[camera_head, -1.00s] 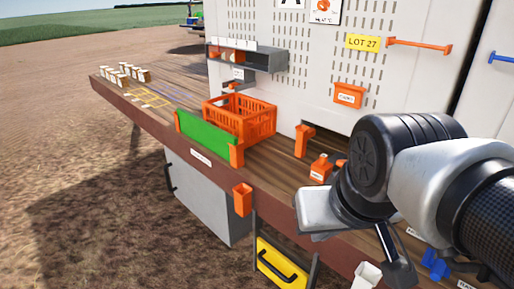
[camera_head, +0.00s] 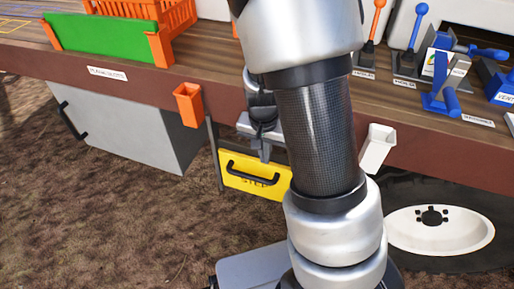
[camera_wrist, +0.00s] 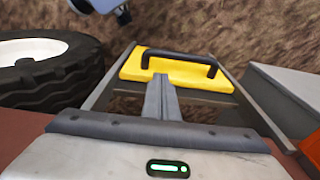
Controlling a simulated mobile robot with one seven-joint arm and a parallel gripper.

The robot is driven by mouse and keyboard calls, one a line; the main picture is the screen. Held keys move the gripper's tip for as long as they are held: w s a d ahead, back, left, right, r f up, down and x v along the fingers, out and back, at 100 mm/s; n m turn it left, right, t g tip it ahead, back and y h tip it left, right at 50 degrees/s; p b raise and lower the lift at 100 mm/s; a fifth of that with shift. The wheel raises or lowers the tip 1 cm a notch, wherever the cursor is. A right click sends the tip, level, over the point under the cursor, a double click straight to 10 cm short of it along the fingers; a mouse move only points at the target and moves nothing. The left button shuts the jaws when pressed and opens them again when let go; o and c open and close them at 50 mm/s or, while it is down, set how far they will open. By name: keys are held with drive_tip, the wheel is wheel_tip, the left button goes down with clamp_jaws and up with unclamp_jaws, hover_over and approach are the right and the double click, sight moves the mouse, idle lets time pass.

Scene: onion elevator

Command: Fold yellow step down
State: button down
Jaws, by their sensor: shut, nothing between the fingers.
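The yellow step (camera_head: 238,185) stands upright beneath the brown deck edge, between dark side rails. It carries a black bar handle (camera_head: 252,173) and the lettering STEP. My gripper (camera_head: 264,156) is shut and empty. My arm hides the area right of the step in the head view.
A grey cabinet (camera_head: 130,125) is left of the step. An orange holder (camera_head: 188,104) and a white holder (camera_head: 376,148) hang on the deck edge. A wheel (camera_head: 440,232) is at the right. Bare soil (camera_head: 90,230) in front is clear.

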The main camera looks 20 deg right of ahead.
sight(266, 172)
drive_tip(key=f+b, duration=0.1)
drive_tip(key=f, duration=0.2)
drive_tip(key=f+b, duration=0.1)
drive_tip(key=f, duration=0.2)
drive_tip(key=w+f+b, duration=0.1)
drive_tip(key=f, duration=0.2)
drive_tip(key=shift+d+f, duration=0.25)
drive_tip(key=shift+d, duration=0.15)
